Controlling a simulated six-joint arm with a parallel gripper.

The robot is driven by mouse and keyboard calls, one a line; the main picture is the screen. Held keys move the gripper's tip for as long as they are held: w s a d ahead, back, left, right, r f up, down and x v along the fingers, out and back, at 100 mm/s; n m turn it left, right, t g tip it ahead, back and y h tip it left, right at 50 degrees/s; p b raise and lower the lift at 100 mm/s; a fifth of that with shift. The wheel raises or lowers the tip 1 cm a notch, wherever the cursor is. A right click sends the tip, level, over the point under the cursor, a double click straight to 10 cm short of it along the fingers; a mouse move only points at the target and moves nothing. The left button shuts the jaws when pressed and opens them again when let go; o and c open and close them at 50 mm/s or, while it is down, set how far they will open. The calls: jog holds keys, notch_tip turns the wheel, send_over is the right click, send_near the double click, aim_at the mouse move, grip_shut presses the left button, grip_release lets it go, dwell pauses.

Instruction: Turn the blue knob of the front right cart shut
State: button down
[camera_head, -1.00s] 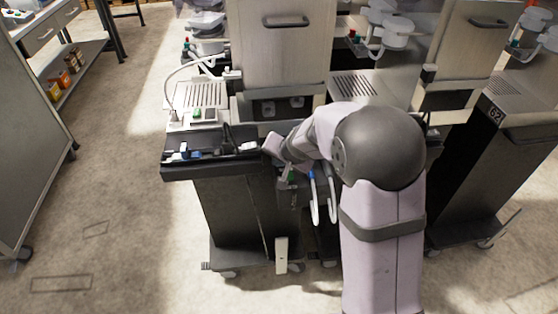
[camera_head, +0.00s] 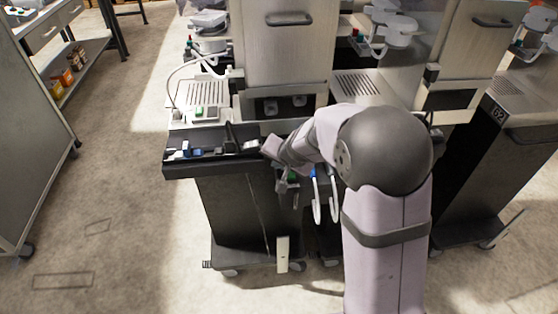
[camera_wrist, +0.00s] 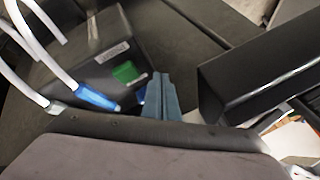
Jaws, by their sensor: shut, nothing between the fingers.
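In the wrist view a dark box (camera_wrist: 88,62) hangs under the cart, with a green patch (camera_wrist: 127,72) on its face. A small blue bit (camera_wrist: 141,96), possibly the blue knob, shows beside my gripper (camera_wrist: 161,80). Its shape and turn cannot be made out, being mostly hidden by the fingers. My gripper is shut and empty, its blue-grey fingers together close to the box; contact cannot be told. In the head view the cart (camera_head: 235,215) stands left of my arm, and my fingers are hidden there.
White hoses with a blue end (camera_wrist: 97,97) hang just left of my fingers; they show below my wrist in the head view (camera_head: 317,200). A dark tray (camera_head: 185,170) with small items juts from the cart. A dark panel edge (camera_wrist: 260,70) lies right of my fingers.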

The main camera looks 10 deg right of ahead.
jog(key=shift+p+v, duration=1.3)
jog(key=shift+v, duration=2.45)
jog(key=s+f+n+g, duration=0.3)
jog(key=s, duration=0.5)
jog(key=s+f+n+g, duration=0.2)
jog(key=s+f+g, duration=0.15)
jog(key=s, duration=0.55)
jog(key=s+d+r+n+g+h+p, duration=0.2)
jog(key=s+d+r+p, duration=0.25)
jog(key=s, duration=0.45)
jog(key=shift+m+t, duration=0.3)
jog(key=shift+t, duration=0.35)
jog(key=r+p, duration=0.1)
jog(key=r, duration=0.1)
jog(key=d+r+p, duration=0.1)
jog(key=p, duration=0.1)
jog(key=r+p, duration=0.1)
jog(key=r, duration=0.1)
jog(key=shift+w+d+r, duration=0.25)
jog(key=shift+w+r, duration=0.05)
jog(key=shift+w, duration=0.1)
